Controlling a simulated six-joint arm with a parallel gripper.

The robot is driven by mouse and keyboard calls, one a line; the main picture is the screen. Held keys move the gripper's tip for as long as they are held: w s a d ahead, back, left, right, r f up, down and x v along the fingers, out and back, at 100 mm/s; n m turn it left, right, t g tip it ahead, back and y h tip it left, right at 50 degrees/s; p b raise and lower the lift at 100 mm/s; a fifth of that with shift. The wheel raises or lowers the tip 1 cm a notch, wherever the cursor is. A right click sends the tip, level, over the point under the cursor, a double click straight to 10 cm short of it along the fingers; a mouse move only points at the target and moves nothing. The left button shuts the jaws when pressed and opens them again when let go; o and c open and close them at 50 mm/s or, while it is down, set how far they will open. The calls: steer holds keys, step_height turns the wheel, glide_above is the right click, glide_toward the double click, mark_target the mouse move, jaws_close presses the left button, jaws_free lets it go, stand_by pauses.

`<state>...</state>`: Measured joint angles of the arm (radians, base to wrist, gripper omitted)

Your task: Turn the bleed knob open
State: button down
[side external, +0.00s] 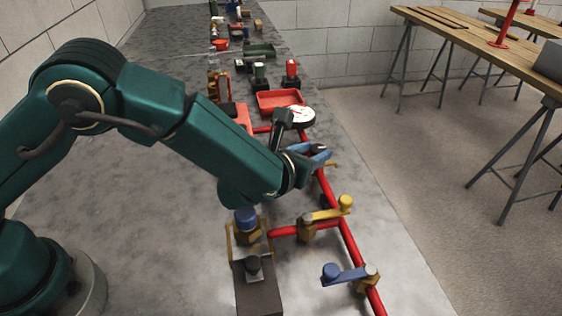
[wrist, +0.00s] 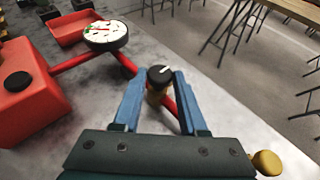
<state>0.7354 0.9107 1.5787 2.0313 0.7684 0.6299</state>
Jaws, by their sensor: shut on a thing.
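The bleed knob (wrist: 160,74) is small, round and black with a white mark on top that points to the upper right in the wrist view. It sits above a brass-coloured body by the red pipe. My gripper (wrist: 160,83) has blue fingers, one on each side of the knob, and is shut on it. In the side view my gripper (side external: 317,152) is low over the red pipe, just in front of the white-faced gauge (side external: 302,115). The fingers hide the knob there. The gauge also shows in the wrist view (wrist: 106,34), left of the knob.
A yellow-handled lever (side external: 328,213) and a blue-handled lever (side external: 347,273) stand on the red pipe (side external: 348,238) nearer the camera. A red tank (wrist: 30,95) stands at the left in the wrist view. A red tray (side external: 281,100) lies behind the gauge. Grey bench is clear right of the pipe.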

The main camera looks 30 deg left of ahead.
steer(key=shift+d, duration=0.1)
steer(key=shift+d+n+y, duration=0.15)
steer(key=shift+n+y, duration=0.6)
steer(key=shift+y, duration=0.15)
steer(key=shift+d+n+y, duration=0.15)
steer(key=shift+n+y, duration=0.6)
steer(key=shift+y, duration=0.15)
steer(key=shift+d+n+g+y, duration=0.1)
steer(key=shift+n+g+y, duration=0.4)
steer(key=shift+n+y, duration=0.45)
steer(key=shift+w+r+n+g+y, duration=0.1)
steer(key=shift+n+g+y, duration=0.2)
steer(key=shift+n+y, duration=0.3)
steer(key=shift+c, duration=2.3)
jaws_free()
steer(key=shift+d, duration=0.1)
steer(key=shift+v, duration=2.55)
